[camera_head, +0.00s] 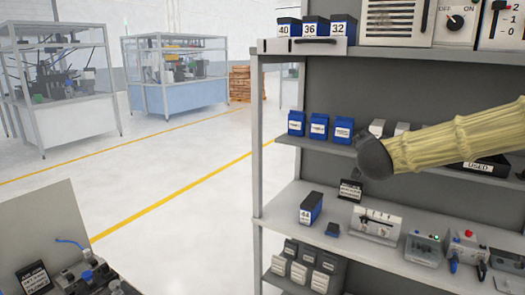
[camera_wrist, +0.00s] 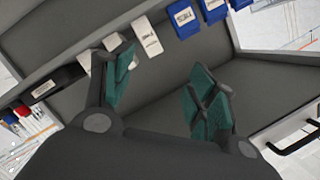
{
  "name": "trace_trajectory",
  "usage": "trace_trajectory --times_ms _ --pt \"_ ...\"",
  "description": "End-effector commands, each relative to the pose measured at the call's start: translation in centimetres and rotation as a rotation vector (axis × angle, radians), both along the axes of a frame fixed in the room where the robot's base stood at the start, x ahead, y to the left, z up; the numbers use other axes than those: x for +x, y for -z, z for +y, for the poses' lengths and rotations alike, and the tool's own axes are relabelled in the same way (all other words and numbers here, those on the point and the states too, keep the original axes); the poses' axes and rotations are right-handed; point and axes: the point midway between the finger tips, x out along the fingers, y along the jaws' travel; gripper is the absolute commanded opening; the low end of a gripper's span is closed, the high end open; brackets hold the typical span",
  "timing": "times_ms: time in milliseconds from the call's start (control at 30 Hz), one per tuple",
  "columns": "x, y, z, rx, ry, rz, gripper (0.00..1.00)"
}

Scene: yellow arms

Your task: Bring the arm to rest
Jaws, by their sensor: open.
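My arm (camera_head: 450,140), in a pale yellow sleeve, reaches in from the right in the head view. Its dark wrist end (camera_head: 375,160) is in front of the middle shelf. My gripper (camera_wrist: 163,85) shows in the wrist view with its two teal-padded fingers wide apart and nothing between them. The grey shelf surface lies beyond the fingers. In the head view the fingers are mostly hidden or too small to make out clearly.
The shelf rack (camera_head: 257,170) holds blue boxes (camera_head: 319,126), a box marked 44 (camera_head: 311,207), a small black sign (camera_head: 350,190) and devices (camera_head: 376,225). White boxes (camera_wrist: 147,37) sit near the left finger. Open floor (camera_head: 190,170) lies left of the rack.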

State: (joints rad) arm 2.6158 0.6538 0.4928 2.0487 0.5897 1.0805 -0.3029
Motion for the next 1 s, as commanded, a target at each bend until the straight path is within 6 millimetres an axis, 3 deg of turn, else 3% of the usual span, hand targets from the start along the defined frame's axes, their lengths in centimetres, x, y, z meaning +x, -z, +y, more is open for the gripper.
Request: trace_trajectory --times_ms 33,100,267,467,767,1000 --pt "0.0 3.3 0.9 -0.024 -0.023 0.038 0.58" --pt "-0.2 7.2 2.0 -0.051 -0.058 0.084 0.58" --pt "-1.4 16.0 4.3 -0.109 -0.136 0.193 0.58" --pt "-4.5 26.9 6.7 -0.169 -0.240 0.337 0.58" --pt "-12.3 42.1 9.3 -0.237 -0.402 0.572 0.58" --pt "-21.2 52.8 10.5 -0.274 -0.537 0.774 0.58"
